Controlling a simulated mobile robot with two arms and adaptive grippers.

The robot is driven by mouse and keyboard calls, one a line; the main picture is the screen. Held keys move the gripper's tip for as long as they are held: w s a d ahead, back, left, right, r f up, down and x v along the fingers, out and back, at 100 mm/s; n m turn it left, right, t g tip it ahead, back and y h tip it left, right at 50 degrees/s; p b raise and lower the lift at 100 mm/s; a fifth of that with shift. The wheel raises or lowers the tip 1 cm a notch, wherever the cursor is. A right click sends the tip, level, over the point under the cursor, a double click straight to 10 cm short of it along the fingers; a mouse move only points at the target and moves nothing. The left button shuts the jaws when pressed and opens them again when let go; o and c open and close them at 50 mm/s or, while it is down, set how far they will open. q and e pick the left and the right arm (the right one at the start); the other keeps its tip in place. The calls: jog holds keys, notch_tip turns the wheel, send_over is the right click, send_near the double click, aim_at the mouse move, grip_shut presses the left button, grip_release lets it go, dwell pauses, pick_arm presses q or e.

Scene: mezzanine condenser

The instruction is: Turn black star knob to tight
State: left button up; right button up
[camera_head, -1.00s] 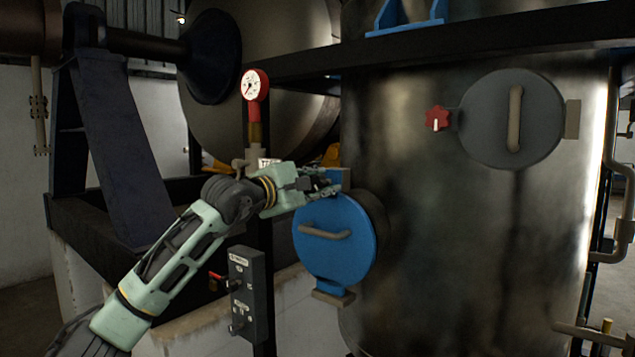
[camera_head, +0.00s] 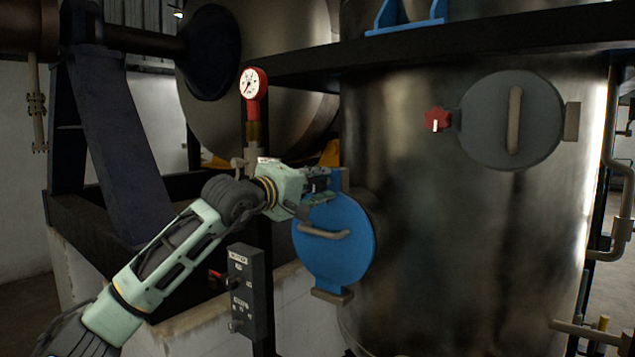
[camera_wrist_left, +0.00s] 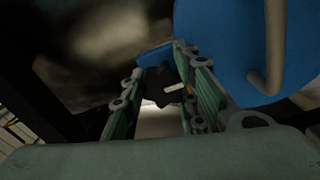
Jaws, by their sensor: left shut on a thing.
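The black star knob (camera_wrist_left: 160,93) shows between the fingers of my left gripper (camera_wrist_left: 162,72) in the left wrist view, with a pale pointer mark on its face. My left gripper is shut on it, one finger on each side. In the head view my left gripper (camera_head: 328,186) is at the top of the blue round hatch (camera_head: 333,255) and hides the knob. No tight label can be read. My right gripper is not in view.
A red star knob (camera_head: 436,119) sits beside a dark grey round hatch (camera_head: 510,122) on the tank, to the right. A red gauge (camera_head: 253,84) stands behind my left wrist. A dark switch box (camera_head: 246,291) is below my forearm.

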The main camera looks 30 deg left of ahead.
pick_arm(q)
jog(key=shift+s+a+r, duration=0.15)
jog(key=shift+a+r, duration=0.05)
jog(key=shift+r, duration=0.35)
jog(key=o, duration=1.1)
jog(key=shift+d, duration=0.15)
jog(key=shift+c, duration=0.2)
jog(key=shift+f, duration=0.3)
jog(key=shift+s+a+f, duration=0.1)
jog(key=shift+s+a, duration=0.15)
jog(key=shift+s, duration=0.15)
jog(key=s, duration=1.1)
jog(key=shift+a, duration=0.2)
